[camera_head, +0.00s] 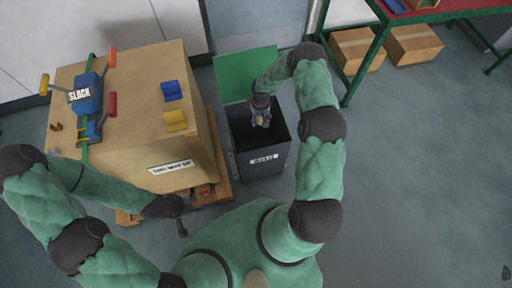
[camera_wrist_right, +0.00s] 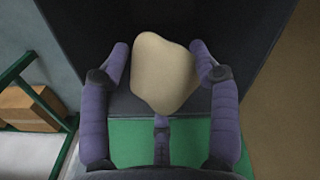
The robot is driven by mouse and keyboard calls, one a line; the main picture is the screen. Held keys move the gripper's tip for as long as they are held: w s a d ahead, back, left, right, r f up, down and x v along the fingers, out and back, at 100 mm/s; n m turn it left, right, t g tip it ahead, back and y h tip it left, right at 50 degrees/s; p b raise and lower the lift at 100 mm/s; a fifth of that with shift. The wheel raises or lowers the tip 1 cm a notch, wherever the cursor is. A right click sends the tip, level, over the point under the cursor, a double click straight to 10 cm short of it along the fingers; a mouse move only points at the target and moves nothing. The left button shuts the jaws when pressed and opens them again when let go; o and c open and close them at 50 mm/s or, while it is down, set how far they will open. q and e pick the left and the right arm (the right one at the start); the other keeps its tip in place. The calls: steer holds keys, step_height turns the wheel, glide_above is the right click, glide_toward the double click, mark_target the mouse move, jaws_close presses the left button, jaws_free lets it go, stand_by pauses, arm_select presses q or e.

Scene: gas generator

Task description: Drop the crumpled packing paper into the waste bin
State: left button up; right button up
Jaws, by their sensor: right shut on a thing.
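The waste bin (camera_head: 274,160) is a dark grey box with a white label on its front and a green lid (camera_head: 236,74) open at the back. My right gripper (camera_head: 262,120) reaches down into the bin's mouth. In the right wrist view, my right gripper (camera_wrist_right: 160,50) is shut on the crumpled packing paper (camera_wrist_right: 163,78), a pale beige lump between its fingers. The dark bin interior (camera_wrist_right: 260,60) lies behind the paper. In the head view the paper is mostly hidden by the gripper. My left gripper (camera_head: 182,212) is low beside the big carton, and its fingers are too small to read.
A large cardboard carton (camera_head: 130,145) on a wooden pallet (camera_head: 220,180) stands left of the bin, with blue and yellow parts on top. A green-framed red table (camera_head: 450,12) with boxes (camera_head: 413,45) beneath is at the back right.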

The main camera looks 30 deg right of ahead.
steer(key=shift+f, duration=0.1)
steer(key=o, duration=0.9)
step_height(320, 180, up, 12)
stand_by(0.3)
stand_by(0.3)
